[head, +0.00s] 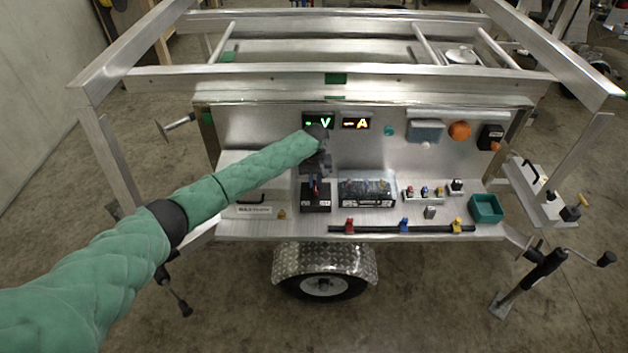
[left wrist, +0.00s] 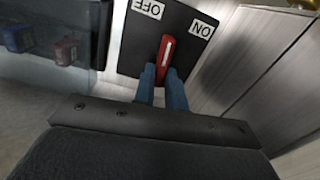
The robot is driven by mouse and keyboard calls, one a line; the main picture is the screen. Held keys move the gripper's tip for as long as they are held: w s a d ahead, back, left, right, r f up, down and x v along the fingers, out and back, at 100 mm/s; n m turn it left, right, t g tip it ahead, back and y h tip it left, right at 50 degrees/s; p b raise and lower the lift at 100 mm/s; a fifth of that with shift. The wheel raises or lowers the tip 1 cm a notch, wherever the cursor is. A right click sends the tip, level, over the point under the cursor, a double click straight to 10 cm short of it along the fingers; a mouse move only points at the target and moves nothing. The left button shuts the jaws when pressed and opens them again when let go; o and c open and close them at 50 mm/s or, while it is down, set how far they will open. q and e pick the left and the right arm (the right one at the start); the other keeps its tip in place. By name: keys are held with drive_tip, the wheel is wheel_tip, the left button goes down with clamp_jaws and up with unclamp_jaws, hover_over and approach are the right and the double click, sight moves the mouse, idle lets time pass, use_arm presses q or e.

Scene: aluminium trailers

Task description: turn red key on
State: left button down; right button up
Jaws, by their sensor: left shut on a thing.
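The red key (left wrist: 167,52) stands on a black switch plate (left wrist: 135,50) with white OFF and ON labels. In the left wrist view its far end points between the two labels, which appear upside down. My left gripper (left wrist: 163,82) has its blue fingertips shut on the near part of the key. In the head view the left gripper (head: 315,174) reaches down over the black switch box (head: 316,205) on the trailer's shelf, and the key is mostly hidden there. My right gripper is not in view.
A clear-covered box (head: 367,200) stands just right of the switch. Lit V and A displays (head: 356,123) are on the upright panel behind. A black rail (head: 380,229) with coloured clamps runs along the front edge. A green bin (head: 487,208) sits at the right end.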

use_arm(q)
drive_tip(key=shift+m, duration=0.5)
drive_tip(key=shift+d+m, duration=0.1)
drive_tip(key=shift+m, duration=0.4)
drive_tip(key=m, duration=0.3)
drive_tip(key=shift+d+m, duration=0.25)
drive_tip(key=shift+m, duration=0.05)
drive_tip(key=m, duration=0.3)
drive_tip(key=shift+s+d+m, duration=0.15)
drive_tip(key=shift+m, duration=0.65)
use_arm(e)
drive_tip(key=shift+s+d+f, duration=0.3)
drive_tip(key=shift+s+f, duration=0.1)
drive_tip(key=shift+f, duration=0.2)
use_arm(q)
drive_tip(key=c, duration=1.4)
unclamp_jaws()
drive_tip(key=shift+c, duration=0.2)
